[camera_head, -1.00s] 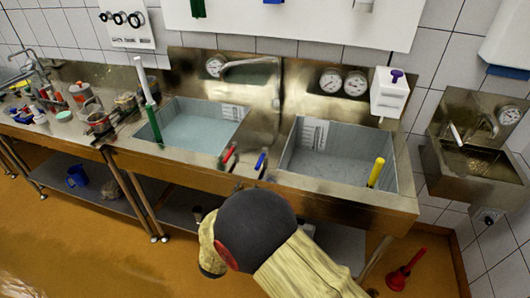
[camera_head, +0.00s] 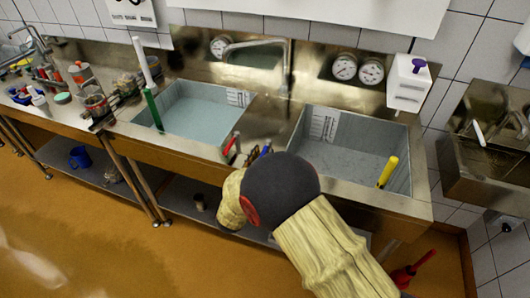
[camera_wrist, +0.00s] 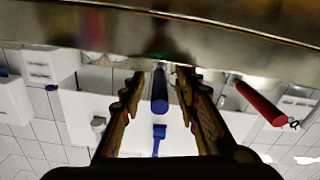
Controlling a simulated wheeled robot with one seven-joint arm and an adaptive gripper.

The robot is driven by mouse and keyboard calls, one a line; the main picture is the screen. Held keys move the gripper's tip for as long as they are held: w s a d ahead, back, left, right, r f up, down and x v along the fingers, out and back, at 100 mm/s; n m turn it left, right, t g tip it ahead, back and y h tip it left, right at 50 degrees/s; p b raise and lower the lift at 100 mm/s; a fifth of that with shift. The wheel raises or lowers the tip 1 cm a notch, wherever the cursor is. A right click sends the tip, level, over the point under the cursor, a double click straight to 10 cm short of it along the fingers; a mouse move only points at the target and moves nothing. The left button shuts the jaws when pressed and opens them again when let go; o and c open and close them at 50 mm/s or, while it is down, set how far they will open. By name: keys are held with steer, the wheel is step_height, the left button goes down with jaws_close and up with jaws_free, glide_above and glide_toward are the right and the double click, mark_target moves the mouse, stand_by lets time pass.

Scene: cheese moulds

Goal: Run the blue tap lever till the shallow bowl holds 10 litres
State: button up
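The blue tap lever (camera_head: 265,150) is at the front edge of the steel sink, right of the red lever (camera_head: 232,143). In the wrist view the blue lever (camera_wrist: 160,92) lies between the two fingers of my gripper (camera_wrist: 160,80), with gaps at both sides. My gripper is open; in the head view my arm partly hides it. A left basin (camera_head: 190,118) holds pale blue water. A right basin (camera_head: 345,158) has a grey-blue bottom; its water level is unclear. Both have scale plates. I cannot tell which is the shallow bowl.
A yellow handle (camera_head: 388,171) stands in the right basin. A green and white upright tool (camera_head: 150,85) is at the left basin. Two gauges (camera_head: 357,69) and a white dispenser (camera_head: 409,84) are behind. A small sink (camera_head: 490,165) is at right. A red plunger (camera_head: 405,275) is on the floor.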

steer(key=shift+x, duration=1.3)
steer(key=shift+c, duration=1)
jaws_close()
